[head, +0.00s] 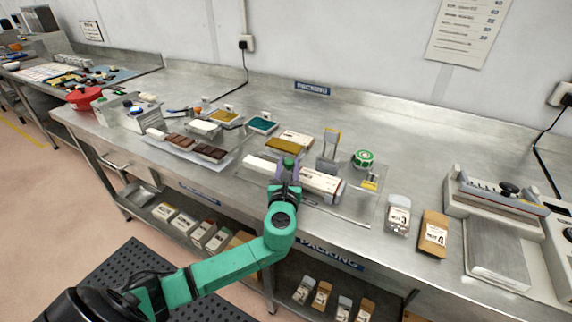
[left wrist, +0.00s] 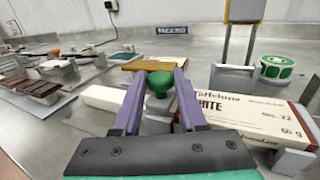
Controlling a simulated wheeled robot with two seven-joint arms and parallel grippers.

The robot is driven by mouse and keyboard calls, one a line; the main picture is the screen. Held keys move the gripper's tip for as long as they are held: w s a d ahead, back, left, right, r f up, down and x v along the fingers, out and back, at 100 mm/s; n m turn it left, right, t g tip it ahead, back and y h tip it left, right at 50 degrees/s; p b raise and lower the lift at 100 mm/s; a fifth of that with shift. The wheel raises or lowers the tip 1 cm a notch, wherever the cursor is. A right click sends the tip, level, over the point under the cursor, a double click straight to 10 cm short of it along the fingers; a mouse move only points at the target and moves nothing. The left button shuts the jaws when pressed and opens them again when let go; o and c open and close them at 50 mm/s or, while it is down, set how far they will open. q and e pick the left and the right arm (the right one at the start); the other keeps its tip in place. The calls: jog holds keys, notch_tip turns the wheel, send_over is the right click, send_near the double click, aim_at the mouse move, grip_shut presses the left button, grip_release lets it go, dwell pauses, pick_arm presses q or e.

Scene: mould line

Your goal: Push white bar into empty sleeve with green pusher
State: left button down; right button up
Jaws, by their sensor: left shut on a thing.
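My left gripper (head: 288,164) is shut on the round green knob of the green pusher (left wrist: 160,84), which sits between its two purple fingers. The white bar (head: 260,165) lies just left of the gripper, its right end hidden behind the fingers; it also shows in the left wrist view (left wrist: 105,98). The printed white sleeve (head: 322,183) lies to the right of the gripper, roughly in line with the bar, and its lettering shows in the left wrist view (left wrist: 250,115). The sleeve's near opening is hidden by the gripper. My right gripper is not in view.
A grey upright stand with a yellow top (head: 331,146) and a green-and-white tape roll (head: 363,158) stand behind the sleeve. A tray of brown and white bars (head: 192,163) lies to the left. Two labelled packs (head: 434,233) and a sealing machine (head: 500,195) are to the right.

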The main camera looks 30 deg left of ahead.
pick_arm(q)
jog(key=c, duration=0.6)
grip_release()
jog(key=shift+d+f, duration=0.1)
jog(key=shift+d, duration=0.1)
jog(key=shift+o, duration=0.8)
jog(key=shift+d, duration=0.1)
jog(key=shift+s, duration=0.25)
jog(key=b+v, duration=0.1)
jog(key=v, duration=1.3)
jog(key=shift+b, duration=0.35)
